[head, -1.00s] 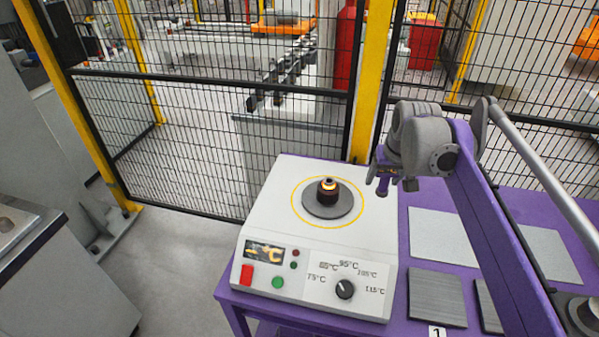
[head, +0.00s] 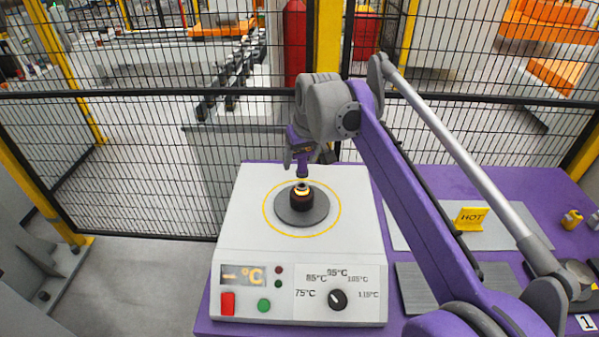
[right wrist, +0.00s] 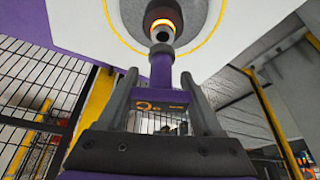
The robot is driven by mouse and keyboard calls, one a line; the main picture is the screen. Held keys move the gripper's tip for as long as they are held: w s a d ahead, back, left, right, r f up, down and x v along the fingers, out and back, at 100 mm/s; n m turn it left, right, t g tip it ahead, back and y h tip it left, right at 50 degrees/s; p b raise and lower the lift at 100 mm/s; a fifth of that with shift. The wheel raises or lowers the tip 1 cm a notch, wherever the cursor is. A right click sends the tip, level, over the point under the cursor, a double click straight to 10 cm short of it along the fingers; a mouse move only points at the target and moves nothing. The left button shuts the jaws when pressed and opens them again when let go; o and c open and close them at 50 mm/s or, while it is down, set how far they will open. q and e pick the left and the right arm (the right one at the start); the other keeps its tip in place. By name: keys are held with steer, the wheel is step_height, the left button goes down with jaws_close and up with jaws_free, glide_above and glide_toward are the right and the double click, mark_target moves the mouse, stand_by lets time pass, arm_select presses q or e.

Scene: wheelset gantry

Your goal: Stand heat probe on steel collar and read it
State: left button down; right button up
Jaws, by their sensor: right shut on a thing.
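The steel collar (head: 301,201) is a short dark cylinder with a glowing orange ring at its top, upright on the round grey plate of the heater (head: 345,255). It also shows at the top of the right wrist view (right wrist: 163,14). My right gripper (head: 303,152) is above the collar, shut on the purple heat probe (head: 302,167). In the right wrist view, the probe (right wrist: 161,72) stands between the fingers, its grey tip toward the collar. I cannot tell whether tip and collar touch. The heater's display (head: 243,277) shows dashes and °C. My left gripper is not in view.
The heater has a dial (head: 337,299), a red button (head: 228,303) and a green button (head: 264,305). A yellow HOT sign (head: 470,219) stands on a pale plate to the right on the purple table (head: 520,183). A mesh fence (head: 110,165) runs behind.

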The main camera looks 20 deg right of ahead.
mark_target(300, 170)
steer(key=shift+f, duration=1.7)
steer(key=shift+f, duration=0.1)
steer(key=o, duration=1.4)
steer(key=p+v, duration=0.1)
steer(key=v, duration=1.1)
